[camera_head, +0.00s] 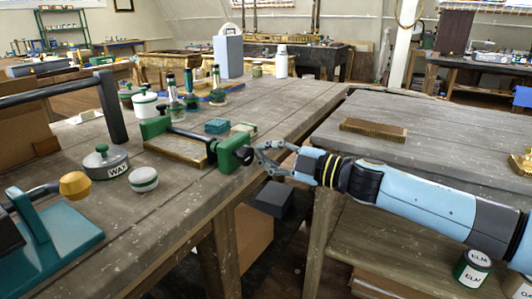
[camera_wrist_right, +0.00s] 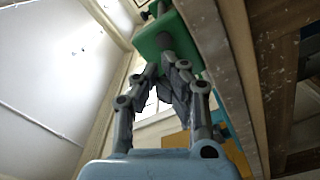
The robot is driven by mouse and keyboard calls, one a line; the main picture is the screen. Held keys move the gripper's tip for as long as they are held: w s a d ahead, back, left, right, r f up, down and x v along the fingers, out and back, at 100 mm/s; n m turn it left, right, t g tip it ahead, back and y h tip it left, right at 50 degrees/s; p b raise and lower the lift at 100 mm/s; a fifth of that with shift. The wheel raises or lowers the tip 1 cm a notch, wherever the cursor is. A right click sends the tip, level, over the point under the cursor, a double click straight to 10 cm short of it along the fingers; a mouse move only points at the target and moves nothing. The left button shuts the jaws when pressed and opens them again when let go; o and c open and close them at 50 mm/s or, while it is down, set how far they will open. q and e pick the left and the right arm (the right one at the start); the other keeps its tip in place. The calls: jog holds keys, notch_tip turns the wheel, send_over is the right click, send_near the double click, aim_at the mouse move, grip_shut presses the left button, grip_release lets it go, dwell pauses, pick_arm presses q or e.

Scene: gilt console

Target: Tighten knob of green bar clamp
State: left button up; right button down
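The green bar clamp (camera_head: 228,157) lies on the wooden bench near its right edge, with a tan block (camera_head: 175,147) along its bar. Its dark round knob (camera_head: 244,155) sticks out to the right, toward the bench edge. My right gripper (camera_head: 260,154) comes in from the right, fingers apart, with its tips close to the knob. In the right wrist view, the green clamp end (camera_wrist_right: 155,43) and a dark round part lie just beyond the fingertips (camera_wrist_right: 167,72). I cannot tell whether the fingers touch the knob. My left gripper is not in view.
Bottles and a blue-grey container (camera_head: 229,56) stand farther back. A second bench (camera_head: 400,165) lies to the right, across a gap.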

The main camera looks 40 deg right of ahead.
jog(key=shift+s+a+p, duration=0.1)
jog(key=shift+a+p, duration=0.3)
dwell(0.5)
jog(key=shift+f, duration=0.2)
jog(key=shift+s+a+f+p, duration=0.1)
jog(key=shift+a+f+p, duration=0.25)
jog(key=shift+f+p, duration=0.25)
jog(key=shift+a+f, duration=0.15)
jog(key=shift+a, duration=0.05)
dwell(0.3)
dwell(0.4)
jog(key=v, duration=0.6)
jog(key=shift+d+f, duration=0.25)
jog(key=shift+f, duration=0.05)
